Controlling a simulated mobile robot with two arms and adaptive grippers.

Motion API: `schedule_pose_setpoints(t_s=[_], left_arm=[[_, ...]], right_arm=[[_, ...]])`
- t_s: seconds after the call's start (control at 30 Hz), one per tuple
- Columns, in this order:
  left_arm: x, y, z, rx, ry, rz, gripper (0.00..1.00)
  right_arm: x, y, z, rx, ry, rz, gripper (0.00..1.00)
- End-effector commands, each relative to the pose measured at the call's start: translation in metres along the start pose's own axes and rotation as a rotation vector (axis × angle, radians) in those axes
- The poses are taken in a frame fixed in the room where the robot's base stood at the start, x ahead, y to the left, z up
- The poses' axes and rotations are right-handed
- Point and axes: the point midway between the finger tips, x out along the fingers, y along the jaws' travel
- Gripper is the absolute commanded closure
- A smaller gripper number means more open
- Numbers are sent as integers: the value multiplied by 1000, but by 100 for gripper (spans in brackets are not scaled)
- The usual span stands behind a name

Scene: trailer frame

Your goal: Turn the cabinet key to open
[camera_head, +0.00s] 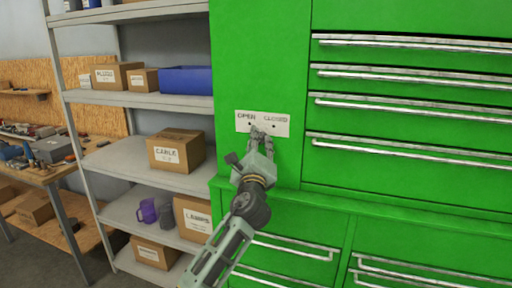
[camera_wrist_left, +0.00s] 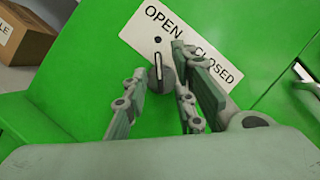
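The green cabinet (camera_head: 260,60) carries a white plate (camera_head: 242,121) reading OPEN on the left and CLOSED on the right. In the left wrist view the plate (camera_wrist_left: 140,32) is tilted. The small grey key (camera_wrist_left: 161,74) sits at its lower edge, and its pale ridge points up toward the dark dot under OPEN. My left gripper (camera_head: 262,133) is at the plate and hides the key in the head view. In the wrist view its fingers (camera_wrist_left: 160,88) are apart, on either side of the key; whether they touch it is unclear. My right gripper is out of view.
Drawers with metal handles (camera_head: 410,72) fill the cabinet's right side, with more below a green ledge (camera_head: 310,200). Grey shelves (camera_head: 120,160) with cardboard boxes (camera_head: 176,150) and a blue bin (camera_head: 186,80) stand at left. A cluttered workbench (camera_head: 45,178) is farther left.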

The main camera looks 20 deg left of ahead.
Motion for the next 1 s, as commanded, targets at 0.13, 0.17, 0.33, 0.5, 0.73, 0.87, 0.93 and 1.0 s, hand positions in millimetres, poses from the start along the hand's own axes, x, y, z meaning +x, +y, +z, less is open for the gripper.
schedule_pose_setpoints(t_s=[0.13,0.17,0.33,0.5,0.73,0.87,0.93,1.0], left_arm=[[-10,0,-1,0,1,0,75],[-14,1,-1,0,1,0,75],[-46,1,-1,-1,3,-1,75],[-82,1,-2,0,3,0,75],[-113,1,-1,1,2,1,75],[-119,1,0,0,1,1,75],[-120,1,0,1,1,2,75],[-120,1,-1,1,1,2,75]], right_arm=[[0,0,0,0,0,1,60],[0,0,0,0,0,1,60],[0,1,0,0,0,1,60],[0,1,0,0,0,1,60],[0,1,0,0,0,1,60],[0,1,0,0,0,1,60],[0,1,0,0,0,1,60],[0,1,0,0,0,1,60]])
